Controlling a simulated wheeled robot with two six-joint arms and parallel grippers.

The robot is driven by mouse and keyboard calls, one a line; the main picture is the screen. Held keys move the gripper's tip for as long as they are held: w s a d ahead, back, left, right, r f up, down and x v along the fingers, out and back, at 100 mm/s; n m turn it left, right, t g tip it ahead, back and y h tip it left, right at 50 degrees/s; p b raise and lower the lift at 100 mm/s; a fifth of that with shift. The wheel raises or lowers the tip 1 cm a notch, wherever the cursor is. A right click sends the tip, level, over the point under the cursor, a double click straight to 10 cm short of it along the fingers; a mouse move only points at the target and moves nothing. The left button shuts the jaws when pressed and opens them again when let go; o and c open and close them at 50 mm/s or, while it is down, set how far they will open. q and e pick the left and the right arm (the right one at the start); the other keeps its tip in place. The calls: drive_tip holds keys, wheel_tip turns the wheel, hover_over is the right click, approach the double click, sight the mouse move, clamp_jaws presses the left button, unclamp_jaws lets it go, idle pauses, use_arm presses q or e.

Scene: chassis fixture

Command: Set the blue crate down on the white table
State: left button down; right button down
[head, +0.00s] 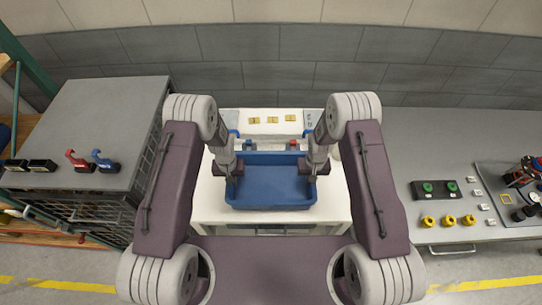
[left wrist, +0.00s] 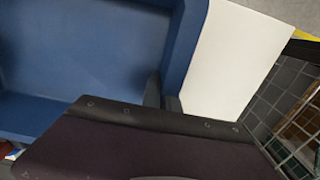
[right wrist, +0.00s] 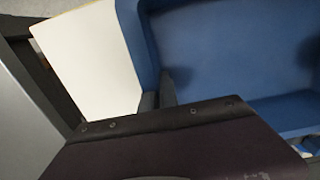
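The blue crate (head: 270,190) is level and empty over the middle of the white table (head: 206,203). Whether its base touches the tabletop is hidden. My left gripper (head: 233,178) is at the crate's left wall, and my right gripper (head: 312,177) is at its right wall. In the left wrist view the fingers (left wrist: 162,96) pinch the crate wall, one inside and one outside. The right wrist view shows the right fingers (right wrist: 157,97) pinching the opposite wall the same way. White tabletop shows beside the crate in both wrist views.
Behind the crate, small yellow, red and blue parts (head: 272,120) sit at the table's back. A grey cabinet (head: 105,110) with red and blue clamps stands left. A grey counter (head: 430,150) with yellow rings (head: 448,220) stands right. Bare white table shows in front of the crate.

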use_arm(q)
drive_tip(key=shift+w+f, duration=0.1)
drive_tip(key=shift+f, duration=0.2)
use_arm(e)
drive_tip(key=shift+w+f, duration=0.1)
drive_tip(key=shift+f, duration=0.2)
use_arm(q)
drive_tip(key=shift+s+f, duration=0.4)
drive_tip(key=shift+f, duration=0.15)
use_arm(e)
drive_tip(key=shift+s+f, duration=0.4)
drive_tip(key=shift+f, duration=0.15)
use_arm(q)
drive_tip(key=shift+f, duration=0.5)
use_arm(e)
drive_tip(key=shift+f, duration=0.55)
use_arm(q)
drive_tip(key=c, duration=1.6)
unclamp_jaws()
drive_tip(key=shift+w+f, duration=0.1)
drive_tip(key=shift+w, duration=0.15)
use_arm(e)
drive_tip(key=c, duration=1.6)
unclamp_jaws()
drive_tip(key=shift+w, duration=0.25)
use_arm(q)
drive_tip(key=shift+s, duration=0.1)
use_arm(e)
drive_tip(key=shift+s, duration=0.1)
